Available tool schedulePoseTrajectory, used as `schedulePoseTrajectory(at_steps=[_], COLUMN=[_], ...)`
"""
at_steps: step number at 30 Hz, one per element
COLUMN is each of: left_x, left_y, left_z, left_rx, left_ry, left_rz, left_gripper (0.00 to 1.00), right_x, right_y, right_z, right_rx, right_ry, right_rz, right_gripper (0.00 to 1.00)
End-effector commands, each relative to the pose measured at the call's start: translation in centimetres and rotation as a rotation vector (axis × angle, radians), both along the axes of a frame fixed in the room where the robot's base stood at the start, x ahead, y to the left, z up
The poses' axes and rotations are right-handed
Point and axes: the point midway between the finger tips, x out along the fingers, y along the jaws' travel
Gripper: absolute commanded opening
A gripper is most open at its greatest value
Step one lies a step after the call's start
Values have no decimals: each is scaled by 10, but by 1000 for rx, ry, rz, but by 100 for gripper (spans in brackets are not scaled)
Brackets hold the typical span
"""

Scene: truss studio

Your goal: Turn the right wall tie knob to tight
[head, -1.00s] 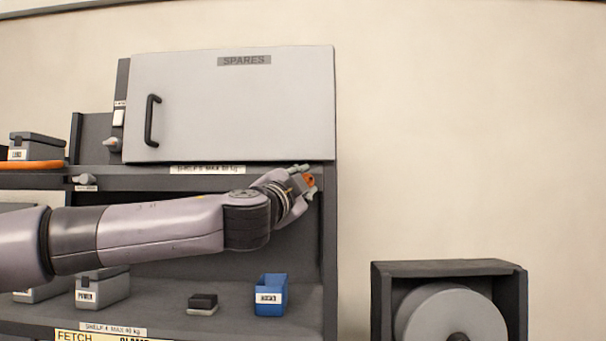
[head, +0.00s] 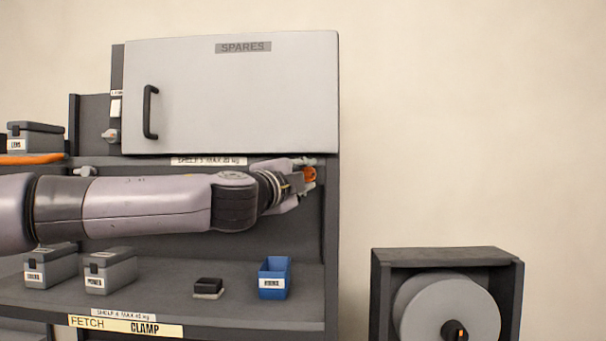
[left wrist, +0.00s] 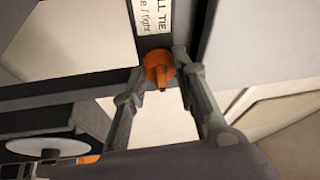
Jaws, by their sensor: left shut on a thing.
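The right wall tie knob is orange, at the right end of the shelf unit. It shows in the left wrist view (left wrist: 158,66), below a white label (left wrist: 152,14) reading "TIE" and "tight". Part of the knob is hidden by the gripper in the head view. My right gripper is out of view.
The SPARES cabinet (head: 235,95) is closed just above my arm. Below, the shelf (head: 180,305) holds a blue bin (head: 274,279), a small black block (head: 208,287) and grey boxes (head: 110,272). A reel (head: 447,308) in a dark frame stands at right. The wall between is bare.

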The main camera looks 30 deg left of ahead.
Motion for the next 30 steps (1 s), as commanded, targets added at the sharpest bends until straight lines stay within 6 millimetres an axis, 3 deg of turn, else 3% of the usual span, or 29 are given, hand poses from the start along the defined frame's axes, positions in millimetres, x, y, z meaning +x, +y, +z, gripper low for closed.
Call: schedulePoseTrajectory(at_steps=[6, 7, 15, 25, 30], left_x=[0, 0, 0, -1, -16], left_y=[0, 0, 0, 0, -2], left_z=[0, 0, 0, 0, -1], left_rx=[3, 3, 1, 0, 0], left_ry=[-1, -1, 0, -1, -3], left_rz=[1, 1, 0, 0, 0], left_gripper=[0, 28, 46, 47, 47], right_x=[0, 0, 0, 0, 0], right_y=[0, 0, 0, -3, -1], right_z=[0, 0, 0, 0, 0], right_rx=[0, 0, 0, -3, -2], right_ry=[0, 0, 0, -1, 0], right_rz=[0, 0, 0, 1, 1], right_gripper=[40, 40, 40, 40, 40])
